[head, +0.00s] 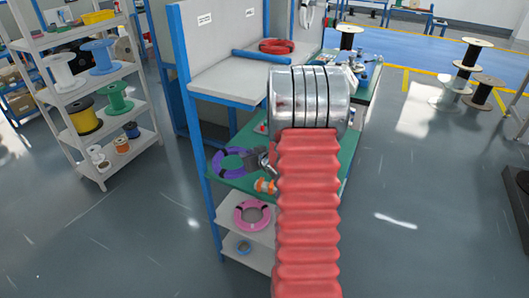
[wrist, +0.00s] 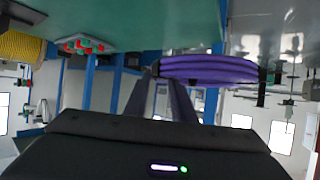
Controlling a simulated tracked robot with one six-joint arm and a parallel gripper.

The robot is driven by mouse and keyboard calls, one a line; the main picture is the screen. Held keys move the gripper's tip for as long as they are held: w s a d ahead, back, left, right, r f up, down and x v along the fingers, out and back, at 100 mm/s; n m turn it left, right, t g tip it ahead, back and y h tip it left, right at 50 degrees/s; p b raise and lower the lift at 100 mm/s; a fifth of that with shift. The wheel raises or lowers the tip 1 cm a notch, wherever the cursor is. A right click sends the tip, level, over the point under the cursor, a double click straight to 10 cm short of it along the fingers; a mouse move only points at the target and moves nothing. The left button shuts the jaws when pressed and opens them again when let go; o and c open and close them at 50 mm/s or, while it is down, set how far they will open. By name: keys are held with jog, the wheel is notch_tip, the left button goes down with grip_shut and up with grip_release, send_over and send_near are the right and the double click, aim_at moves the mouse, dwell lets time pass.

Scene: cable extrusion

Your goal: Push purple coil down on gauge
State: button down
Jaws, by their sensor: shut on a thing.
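A purple coil (head: 230,162) lies roughly flat over the green worktop at its left side in the head view. My gripper (head: 258,160) reaches it from the right and is shut on its near edge. In the wrist view, which looks upside down, the purple coil (wrist: 212,68) extends right from my fingertips (wrist: 156,72), close to the green surface (wrist: 140,20). I cannot tell whether the coil touches that surface. I cannot make out a gauge in either view; my arm hides part of the worktop.
A small orange spool (head: 265,186) stands close to my gripper. A pink coil (head: 252,215) lies on the shelf below. A red coil (head: 277,46) lies on the upper white shelf. Blue uprights (head: 203,190) frame the bench. A shelf rack (head: 75,75) with spools stands left.

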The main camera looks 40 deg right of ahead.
jog(key=w+a+n+y, duration=0.1)
jog(key=w+a, duration=0.1)
jog(key=a, duration=1.1)
jog(key=w+a+f+n+y, duration=0.1)
jog(key=w+a, duration=0.1)
jog(key=a, duration=1)
jog(key=w+a+y, duration=0.1)
jog(key=w+a, duration=0.1)
jog(key=a, duration=1.1)
jog(key=shift+w+a+f+n, duration=0.25)
jog(key=shift+w+a+n, duration=0.05)
jog(key=shift+w+n, duration=0.1)
